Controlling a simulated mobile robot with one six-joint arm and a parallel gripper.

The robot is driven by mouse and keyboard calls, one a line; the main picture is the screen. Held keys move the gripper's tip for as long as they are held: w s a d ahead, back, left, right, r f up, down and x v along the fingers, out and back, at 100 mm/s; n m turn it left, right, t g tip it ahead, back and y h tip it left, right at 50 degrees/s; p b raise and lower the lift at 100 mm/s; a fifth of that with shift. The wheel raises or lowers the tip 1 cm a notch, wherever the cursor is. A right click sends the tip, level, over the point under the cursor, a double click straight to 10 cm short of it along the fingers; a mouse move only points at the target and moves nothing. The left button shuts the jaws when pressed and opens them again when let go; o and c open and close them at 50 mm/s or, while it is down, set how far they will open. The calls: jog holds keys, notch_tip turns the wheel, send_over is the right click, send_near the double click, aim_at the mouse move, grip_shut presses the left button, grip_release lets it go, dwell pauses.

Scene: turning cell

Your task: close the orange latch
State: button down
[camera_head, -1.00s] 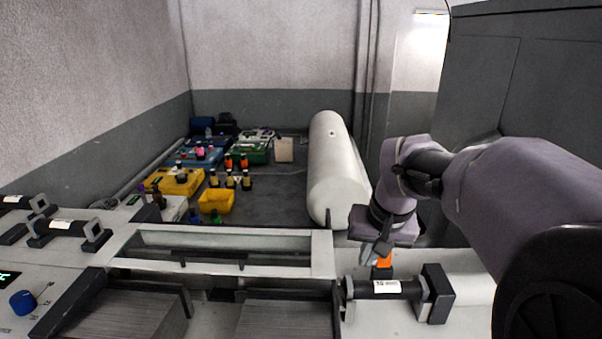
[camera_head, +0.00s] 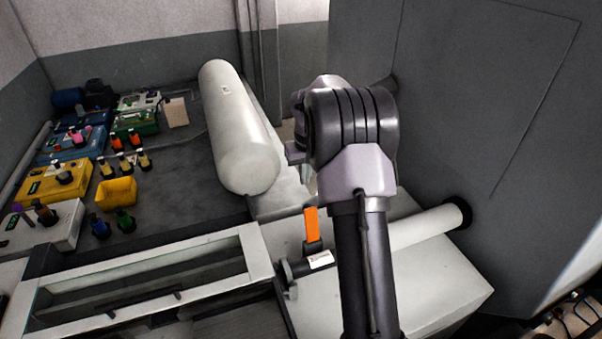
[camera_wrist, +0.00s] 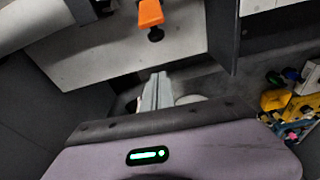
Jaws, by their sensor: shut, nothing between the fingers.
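The orange latch (camera_head: 311,224) stands up from a small dark base on the light ledge, left of my arm in the head view. It also shows at the top of the wrist view (camera_wrist: 150,13), with its dark base below it. My gripper (camera_wrist: 158,78) is shut and empty in the wrist view, its fingers apart from the latch across a gap. In the head view my arm hides the gripper's fingers.
A dark bar with a white label (camera_head: 319,260) lies just below the latch. A large white cylinder (camera_head: 235,125) lies behind it. A tall grey cabinet (camera_head: 450,90) closes off the right. A yellow bin (camera_head: 116,192) and several bottles stand at the left.

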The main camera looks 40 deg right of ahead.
aim_at(310, 222)
notch_tip(310, 222, down, 6)
jog(key=s+p, duration=0.1)
jog(key=s, duration=0.1)
jog(key=shift+s+a, duration=0.15)
jog(key=shift+a, duration=0.3)
